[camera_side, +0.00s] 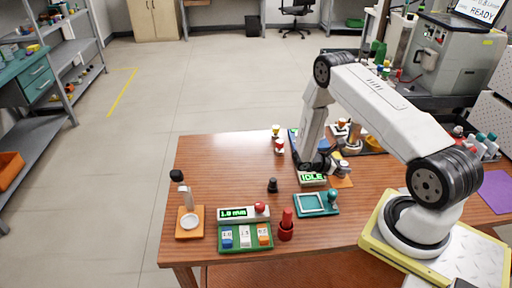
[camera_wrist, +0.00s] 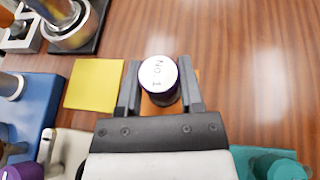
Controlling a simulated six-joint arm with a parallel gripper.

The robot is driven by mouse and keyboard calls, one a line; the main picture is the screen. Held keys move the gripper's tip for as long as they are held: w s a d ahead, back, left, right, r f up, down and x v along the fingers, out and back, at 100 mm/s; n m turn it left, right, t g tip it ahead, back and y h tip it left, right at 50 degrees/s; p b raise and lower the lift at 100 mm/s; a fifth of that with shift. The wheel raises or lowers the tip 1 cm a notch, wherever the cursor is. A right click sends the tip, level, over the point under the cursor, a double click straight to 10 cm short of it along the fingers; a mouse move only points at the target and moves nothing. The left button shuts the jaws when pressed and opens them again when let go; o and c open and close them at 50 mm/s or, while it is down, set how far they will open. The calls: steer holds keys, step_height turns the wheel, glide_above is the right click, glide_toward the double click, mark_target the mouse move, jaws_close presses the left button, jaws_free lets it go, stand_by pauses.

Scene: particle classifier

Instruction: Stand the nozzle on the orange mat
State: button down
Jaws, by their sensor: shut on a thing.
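In the wrist view a short purple cylinder with a white, lettered top (camera_wrist: 158,76), which I take to be the nozzle, is between the two fingers of my gripper (camera_wrist: 160,85). My gripper is shut on it, and it looks upright. Parts of the orange mat (camera_wrist: 150,109) show under and around it. In the side view my gripper (camera_side: 338,168) is low at the orange mat (camera_side: 343,183), with the nozzle partly hidden. I cannot tell whether the nozzle's base touches the mat.
A yellow mat (camera_wrist: 93,84) lies left of my gripper in the wrist view, beside a blue tray (camera_wrist: 42,108). In the side view the IDLE display (camera_side: 313,178) and a teal frame (camera_side: 312,204) stand close by. The wood beyond the fingers is clear.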

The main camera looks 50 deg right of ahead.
steer(key=shift+f, duration=0.7)
steer(key=shift+f, duration=0.15)
steer(key=shift+c, duration=1.2)
jaws_free()
steer(key=v, duration=1.2)
steer(key=shift+w, duration=0.1)
